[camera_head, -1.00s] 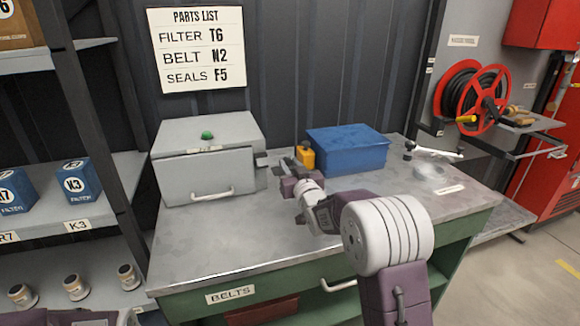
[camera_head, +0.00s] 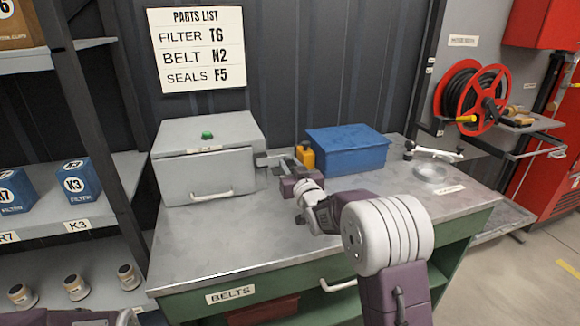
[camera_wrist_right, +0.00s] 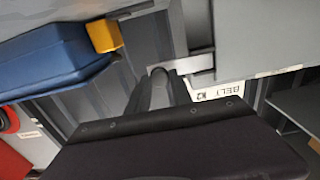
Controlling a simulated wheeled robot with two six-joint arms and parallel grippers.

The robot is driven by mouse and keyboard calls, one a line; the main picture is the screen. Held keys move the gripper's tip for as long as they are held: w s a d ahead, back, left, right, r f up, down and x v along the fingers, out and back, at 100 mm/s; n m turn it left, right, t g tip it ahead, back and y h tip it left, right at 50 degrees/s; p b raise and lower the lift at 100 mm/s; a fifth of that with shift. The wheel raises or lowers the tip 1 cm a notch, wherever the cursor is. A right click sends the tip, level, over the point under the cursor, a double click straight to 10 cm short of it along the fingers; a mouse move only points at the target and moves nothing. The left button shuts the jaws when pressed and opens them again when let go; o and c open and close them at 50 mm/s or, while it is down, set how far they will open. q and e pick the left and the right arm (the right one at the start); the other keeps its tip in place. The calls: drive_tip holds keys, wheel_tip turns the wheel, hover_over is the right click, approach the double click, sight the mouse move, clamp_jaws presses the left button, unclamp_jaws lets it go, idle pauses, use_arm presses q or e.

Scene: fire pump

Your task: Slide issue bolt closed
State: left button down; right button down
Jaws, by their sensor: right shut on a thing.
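The grey issue box (camera_head: 205,172) stands at the back left of the bench, with a green button (camera_head: 207,135) on top and a handle on its front. A light grey bolt bar (camera_head: 268,157) sticks out from its right side. My right gripper (camera_head: 283,167) is at the bar, right of the box. In the right wrist view, its fingers (camera_wrist_right: 160,82) are together at the end of the bar (camera_wrist_right: 196,63), shut on it; the contact is partly hidden. My left gripper is not in view; only a bit of my left arm shows at the bottom left.
A blue bin (camera_head: 347,150) and a small yellow object (camera_head: 306,155) stand close behind and right of my right gripper. A clear round dish (camera_head: 432,173) lies at the bench's right. The front left of the bench top (camera_head: 205,245) is clear.

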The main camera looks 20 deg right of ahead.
sight(271, 160)
drive_tip(key=a+b, duration=0.1)
drive_tip(key=a, duration=0.3)
drive_tip(key=shift+s+a, duration=0.1)
drive_tip(key=shift+a, duration=0.1)
drive_tip(key=shift+d, duration=0.1)
drive_tip(key=c, duration=1.3)
unclamp_jaws()
drive_tip(key=shift+o, duration=0.7)
drive_tip(key=shift+a, duration=0.25)
drive_tip(key=shift+d, duration=0.1)
